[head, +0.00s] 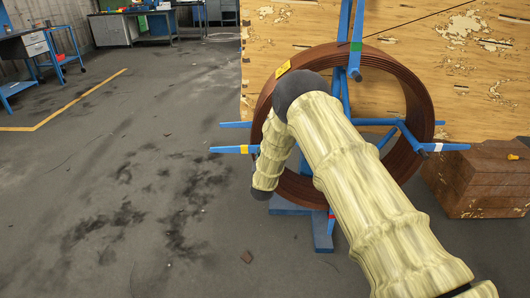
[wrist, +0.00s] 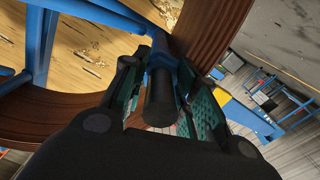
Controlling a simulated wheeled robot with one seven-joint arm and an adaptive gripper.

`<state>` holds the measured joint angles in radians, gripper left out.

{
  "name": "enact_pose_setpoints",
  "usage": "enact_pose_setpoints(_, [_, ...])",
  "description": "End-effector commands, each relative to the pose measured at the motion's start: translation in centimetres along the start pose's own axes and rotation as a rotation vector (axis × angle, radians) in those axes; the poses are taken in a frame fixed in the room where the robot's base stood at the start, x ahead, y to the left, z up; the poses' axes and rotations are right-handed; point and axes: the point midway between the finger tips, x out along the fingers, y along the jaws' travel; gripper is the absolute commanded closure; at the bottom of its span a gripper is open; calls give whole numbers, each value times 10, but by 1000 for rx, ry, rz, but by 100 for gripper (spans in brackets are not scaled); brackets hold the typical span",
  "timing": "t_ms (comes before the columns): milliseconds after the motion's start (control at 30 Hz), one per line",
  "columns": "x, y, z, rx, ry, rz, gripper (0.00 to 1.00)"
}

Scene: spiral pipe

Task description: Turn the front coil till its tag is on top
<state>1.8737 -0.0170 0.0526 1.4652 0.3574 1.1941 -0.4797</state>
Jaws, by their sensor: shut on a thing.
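The front coil (head: 412,92) is a ring of brown pipe standing upright on a blue spoked frame. Its yellow tag (head: 284,68) is at the upper left of the ring, left of the top. In the wrist view the coil (wrist: 214,28) curves past the jaws at the upper right and also shows at the lower left. My gripper (wrist: 163,95) is shut on a blue bar with a dark round end (wrist: 160,104), close beside the coil. In the head view my cream-sleeved arm covers part of the coil and hides the gripper.
A worn wooden panel (head: 480,60) stands behind. A brown chest (head: 480,182) is at right. The floor at left is open.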

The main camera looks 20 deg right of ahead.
Motion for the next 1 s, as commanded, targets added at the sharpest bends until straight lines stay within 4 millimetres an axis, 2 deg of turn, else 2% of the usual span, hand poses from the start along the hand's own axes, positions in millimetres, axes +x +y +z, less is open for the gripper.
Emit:
enact_pose_setpoints(200, [2,2,-6,13,7,3,100])
enact_pose_setpoints(233, [2,2,-7,13,8,4,66])
enact_pose_setpoints(300, [3,2,-9,13,11,4,56])
enact_pose_setpoints(567, [0,1,-11,12,14,3,56])
enact_pose_setpoints(1000, [-34,0,-2,10,2,0,56])
